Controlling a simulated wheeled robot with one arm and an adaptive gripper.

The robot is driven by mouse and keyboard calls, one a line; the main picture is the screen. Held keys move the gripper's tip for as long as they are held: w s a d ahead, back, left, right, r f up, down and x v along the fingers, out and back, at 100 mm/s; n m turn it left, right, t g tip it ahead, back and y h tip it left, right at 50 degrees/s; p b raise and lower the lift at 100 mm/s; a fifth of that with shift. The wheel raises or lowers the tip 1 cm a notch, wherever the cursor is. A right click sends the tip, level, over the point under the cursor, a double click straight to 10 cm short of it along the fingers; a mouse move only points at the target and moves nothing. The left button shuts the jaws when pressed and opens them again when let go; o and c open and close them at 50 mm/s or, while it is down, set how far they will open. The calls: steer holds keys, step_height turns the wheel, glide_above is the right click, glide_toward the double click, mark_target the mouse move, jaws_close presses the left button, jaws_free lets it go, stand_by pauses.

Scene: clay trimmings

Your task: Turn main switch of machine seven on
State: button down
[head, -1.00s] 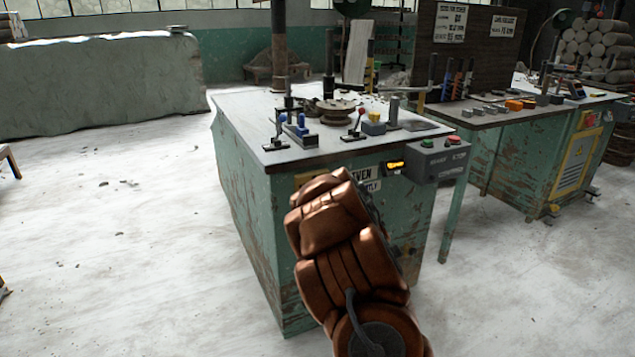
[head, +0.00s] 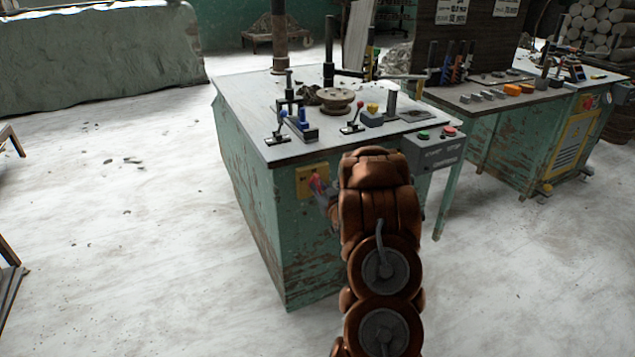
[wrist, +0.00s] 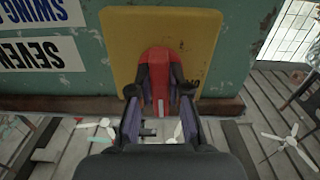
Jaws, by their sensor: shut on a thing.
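The main switch is a red handle (wrist: 159,72) on a yellow plate (wrist: 190,35) in the wrist view. The plate is on the green side of a machine cabinet (head: 245,185). A label reading "SEVEN" (wrist: 35,53) hangs upside down beside it in the wrist view. In the head view the yellow plate (head: 308,178) and red handle (head: 317,184) show just left of my arm. My gripper (wrist: 160,92) has a finger on each side of the red handle and is shut on it. My arm hides the label in the head view.
The cabinet top (head: 240,100) carries levers and a round wheel (head: 336,100). A grey box (head: 433,153) with green and red buttons juts out at the right. A second workbench (head: 540,145) stands further right. The floor on the left is mostly clear.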

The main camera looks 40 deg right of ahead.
steer(key=shift+m, duration=0.4)
steer(key=c, duration=1.1)
jaws_free()
steer(key=shift+s, duration=0.1)
steer(key=v, duration=1.1)
steer(key=shift+s+a, duration=0.2)
steer(key=shift+s, duration=0.15)
